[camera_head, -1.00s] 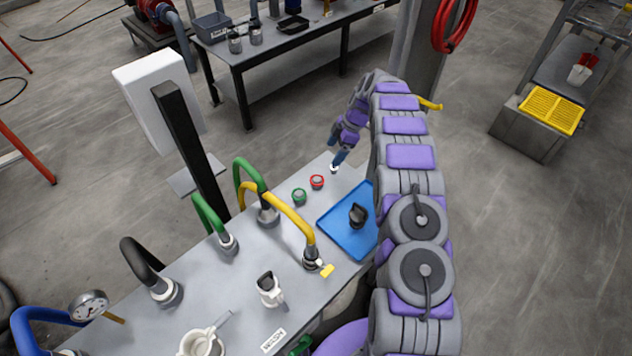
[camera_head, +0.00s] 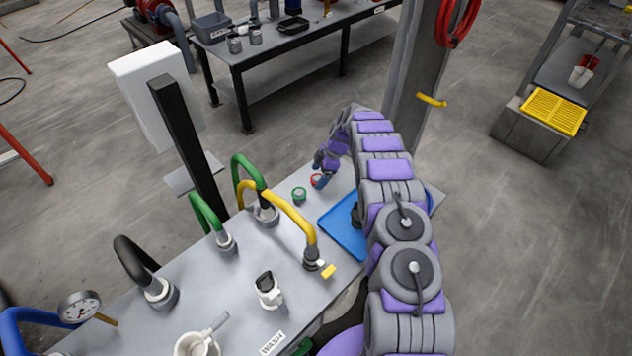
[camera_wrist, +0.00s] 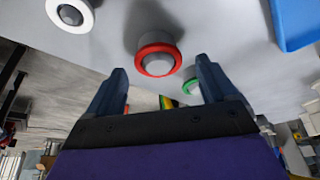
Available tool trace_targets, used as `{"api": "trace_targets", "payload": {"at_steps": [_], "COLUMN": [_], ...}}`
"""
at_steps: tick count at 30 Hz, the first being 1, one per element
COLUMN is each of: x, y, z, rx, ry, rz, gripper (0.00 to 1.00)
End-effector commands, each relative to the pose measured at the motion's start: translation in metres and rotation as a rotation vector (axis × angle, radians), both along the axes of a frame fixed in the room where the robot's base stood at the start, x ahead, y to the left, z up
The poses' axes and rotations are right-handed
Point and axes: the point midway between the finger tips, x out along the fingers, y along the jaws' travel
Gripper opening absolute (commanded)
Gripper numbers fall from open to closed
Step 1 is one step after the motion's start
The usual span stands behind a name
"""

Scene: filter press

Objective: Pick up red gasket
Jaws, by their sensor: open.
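The red gasket (camera_wrist: 150,48) is a red ring around a short grey peg in the wrist view. In the head view the red gasket (camera_head: 315,180) is partly hidden by my gripper (camera_head: 322,182). In the wrist view my gripper (camera_wrist: 160,68) is open, with one finger on either side of the red gasket's line. The gasket shows a little beyond the fingertips. I see no contact, and nothing is between the fingers.
A green ring (camera_head: 299,195) sits beside the red one. A white ring (camera_wrist: 70,12) shows in the wrist view. A blue tray (camera_head: 340,232) lies nearby, partly covered by my arm. Yellow (camera_head: 290,212) and green (camera_head: 205,212) hoses arch over the bench.

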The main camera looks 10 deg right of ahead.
Motion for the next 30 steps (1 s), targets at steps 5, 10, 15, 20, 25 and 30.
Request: {"api": "trace_targets", "payload": {"at_steps": [5,10,15,20,25,30], "x": [0.0002,0.0002,0.0001,0.0001,0.0001,0.0002], "y": [-0.0003,0.0001,0.0008,0.001,0.0008,0.0007], "z": [-0.0016,-0.0017,-0.0017,-0.0017,-0.0017,0.0013], "rx": [0.001,0.001,0.0,0.0,0.0,0.0], "ry": [-0.001,-0.001,-0.001,0.0,0.0,-0.001], "rz": [-0.001,-0.001,0.0,0.0,-0.001,0.0], "gripper": [0.85,0.75,0.58,0.45,0.45,0.45]}}
